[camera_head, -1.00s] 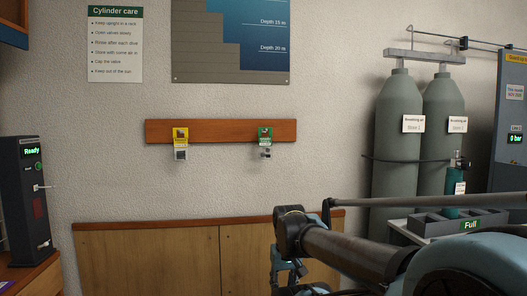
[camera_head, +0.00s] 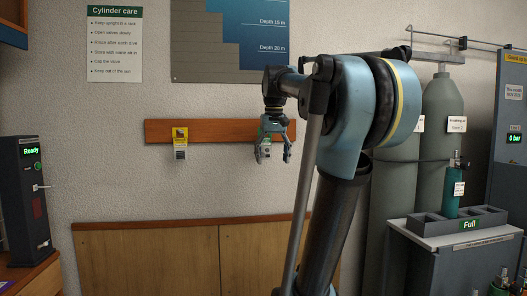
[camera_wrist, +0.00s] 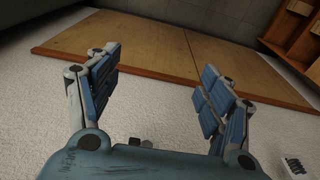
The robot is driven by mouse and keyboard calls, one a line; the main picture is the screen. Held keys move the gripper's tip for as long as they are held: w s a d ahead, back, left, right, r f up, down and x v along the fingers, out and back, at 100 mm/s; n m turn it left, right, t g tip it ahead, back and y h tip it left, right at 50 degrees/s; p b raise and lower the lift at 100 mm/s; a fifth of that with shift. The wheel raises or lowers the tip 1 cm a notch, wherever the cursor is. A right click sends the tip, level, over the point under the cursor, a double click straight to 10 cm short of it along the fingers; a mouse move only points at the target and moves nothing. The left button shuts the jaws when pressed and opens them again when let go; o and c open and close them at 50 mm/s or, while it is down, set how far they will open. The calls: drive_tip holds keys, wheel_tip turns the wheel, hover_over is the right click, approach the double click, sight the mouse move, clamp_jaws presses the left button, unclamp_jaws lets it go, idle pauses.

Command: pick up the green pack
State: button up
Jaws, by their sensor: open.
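The green pack (camera_head: 265,141) hangs on the wooden wall board (camera_head: 217,131), near its right end. My gripper (camera_head: 272,158) is in front of it in the head view, fingers pointing down and spread apart, and partly hides it. In the wrist view my gripper (camera_wrist: 160,66) is open, with a wide gap and nothing visible held between the pads. Small grey parts show at the bottom middle of that view; I cannot tell whether they belong to the pack. Whether a finger touches the pack is unclear.
A yellow pack (camera_head: 180,142) hangs farther left on the same board. Grey cylinders (camera_head: 442,105) stand at right, behind a grey unit with a divided tray (camera_head: 427,228). A dark "Ready" device (camera_head: 28,200) stands at left. The wall below the board is clear.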

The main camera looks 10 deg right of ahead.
wheel_tip(320, 180, up, 24)
drive_tip(key=g, duration=0.1)
hover_over(265, 143)
drive_tip(key=w, duration=0.2)
drive_tip(key=f, duration=1.2)
drive_tip(key=shift+s+d+f, duration=0.1)
drive_tip(key=shift+s+d, duration=0.1)
drive_tip(key=shift+d, duration=0.15)
drive_tip(key=shift+s+a+f, duration=0.1)
drive_tip(key=shift+a+f, duration=0.05)
drive_tip(key=shift+f, duration=1.2)
drive_tip(key=shift+a+f, duration=0.15)
drive_tip(key=shift+f, duration=1.15)
drive_tip(key=shift+c, duration=0.3)
drive_tip(key=c, duration=1.1)
